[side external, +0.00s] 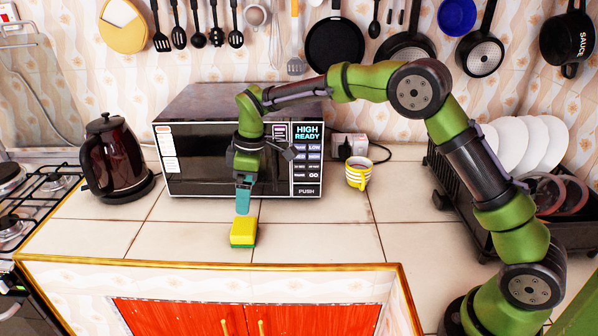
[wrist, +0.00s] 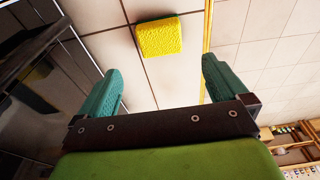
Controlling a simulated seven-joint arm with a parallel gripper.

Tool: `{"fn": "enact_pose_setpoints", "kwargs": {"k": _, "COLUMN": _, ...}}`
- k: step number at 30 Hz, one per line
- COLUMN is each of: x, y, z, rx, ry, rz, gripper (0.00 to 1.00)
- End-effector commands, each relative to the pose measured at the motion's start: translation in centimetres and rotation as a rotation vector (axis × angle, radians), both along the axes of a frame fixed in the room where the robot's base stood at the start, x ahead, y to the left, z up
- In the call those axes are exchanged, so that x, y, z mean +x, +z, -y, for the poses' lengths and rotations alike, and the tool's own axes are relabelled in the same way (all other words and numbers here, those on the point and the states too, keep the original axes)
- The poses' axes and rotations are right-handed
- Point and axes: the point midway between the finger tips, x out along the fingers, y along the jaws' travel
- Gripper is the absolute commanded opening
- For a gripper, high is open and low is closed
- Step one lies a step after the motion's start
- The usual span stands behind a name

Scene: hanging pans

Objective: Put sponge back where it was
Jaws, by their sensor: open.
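A yellow sponge with a green layer (side external: 243,231) lies on the tiled counter, in front of the microwave and near the counter's front edge. It also shows in the wrist view (wrist: 158,37), beyond the fingertips at the top of the picture. My gripper (side external: 243,208) points down just behind the sponge, in front of the microwave door. In the wrist view its two teal fingers (wrist: 160,82) are spread apart with nothing between them. No contact with the sponge shows.
The microwave (side external: 222,150) stands close behind my gripper. A dark kettle (side external: 108,160) is at the left, beside the gas stove (side external: 35,205). A striped yellow cup (side external: 358,173) stands right of the microwave. A dish rack with white plates (side external: 510,145) is at the right. The counter around the sponge is clear.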

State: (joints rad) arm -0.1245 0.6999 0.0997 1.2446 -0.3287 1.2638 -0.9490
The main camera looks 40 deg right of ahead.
Motion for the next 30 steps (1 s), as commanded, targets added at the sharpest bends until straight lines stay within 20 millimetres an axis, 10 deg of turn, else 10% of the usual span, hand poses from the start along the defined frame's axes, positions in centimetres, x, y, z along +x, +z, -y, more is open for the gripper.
{"fn": "enact_pose_setpoints", "kwargs": {"k": 8, "x": -3.3, "y": 6.0, "z": 1.6, "rx": 0.032, "ry": -0.145, "rz": 0.060, "gripper": 1.00}}
{"fn": "enact_pose_setpoints", "kwargs": {"k": 18, "x": -16.4, "y": 14.4, "z": 5.9, "rx": 0.197, "ry": -0.613, "rz": 0.206, "gripper": 1.00}}
{"fn": "enact_pose_setpoints", "kwargs": {"k": 30, "x": -28.6, "y": 13.0, "z": 8.3, "rx": 0.447, "ry": -1.041, "rz": 0.300, "gripper": 1.00}}
